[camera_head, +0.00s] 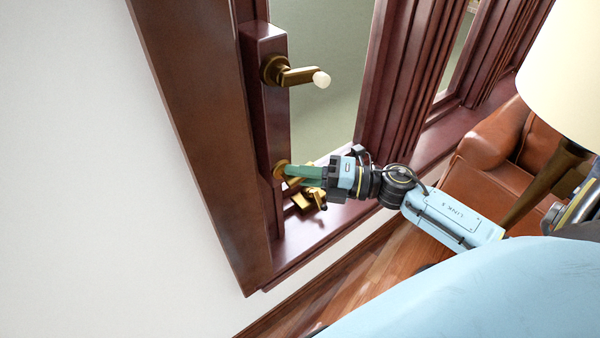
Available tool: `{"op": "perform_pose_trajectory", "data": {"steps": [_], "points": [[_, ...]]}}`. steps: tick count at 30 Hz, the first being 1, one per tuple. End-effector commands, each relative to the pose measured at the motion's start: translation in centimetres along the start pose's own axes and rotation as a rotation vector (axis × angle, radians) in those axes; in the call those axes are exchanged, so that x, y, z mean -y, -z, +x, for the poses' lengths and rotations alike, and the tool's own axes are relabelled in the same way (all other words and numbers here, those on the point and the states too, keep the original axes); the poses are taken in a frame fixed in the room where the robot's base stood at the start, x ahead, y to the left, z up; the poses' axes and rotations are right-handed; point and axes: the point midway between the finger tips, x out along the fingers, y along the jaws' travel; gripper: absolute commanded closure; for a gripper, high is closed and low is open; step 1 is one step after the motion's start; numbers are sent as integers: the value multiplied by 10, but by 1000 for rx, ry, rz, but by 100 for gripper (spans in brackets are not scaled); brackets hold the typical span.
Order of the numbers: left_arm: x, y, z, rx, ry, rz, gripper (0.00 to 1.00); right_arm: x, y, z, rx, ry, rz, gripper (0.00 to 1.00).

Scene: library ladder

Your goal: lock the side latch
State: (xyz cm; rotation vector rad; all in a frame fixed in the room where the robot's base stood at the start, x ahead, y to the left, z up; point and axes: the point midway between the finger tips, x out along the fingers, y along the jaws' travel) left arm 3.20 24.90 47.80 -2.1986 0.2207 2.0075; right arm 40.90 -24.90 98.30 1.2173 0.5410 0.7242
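Two brass latches sit on the dark red wooden side post of the window. My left gripper is not in view.
A brass fitting (303,203) sits on the window sill (297,240) just below my gripper. A brown leather armchair (490,183) and a lamp with a cream shade (565,75) stand at the right. The white wall (90,180) at the left is clear.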

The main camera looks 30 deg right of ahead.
Motion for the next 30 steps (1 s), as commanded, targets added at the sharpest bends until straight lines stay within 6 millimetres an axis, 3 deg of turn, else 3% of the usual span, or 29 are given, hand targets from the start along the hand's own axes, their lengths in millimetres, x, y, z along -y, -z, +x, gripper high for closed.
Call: {"op": "perform_pose_trajectory", "data": {"steps": [3, 12, 23, 24, 28, 30], "points": [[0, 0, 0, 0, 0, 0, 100, -2, 0, 0, -1, -4, -2, 100], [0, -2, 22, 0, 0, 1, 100, 4, 1, 0, 32, -118, 118, 100], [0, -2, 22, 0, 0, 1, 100, 0, 0, 0, 41, -149, 149, 100], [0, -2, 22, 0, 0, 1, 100, 0, -1, 0, 41, -149, 149, 75], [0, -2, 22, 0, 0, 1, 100, 1, 0, 0, 41, -147, 149, 59], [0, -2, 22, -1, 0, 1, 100, 2, 0, 0, 41, -146, 149, 59]]}}
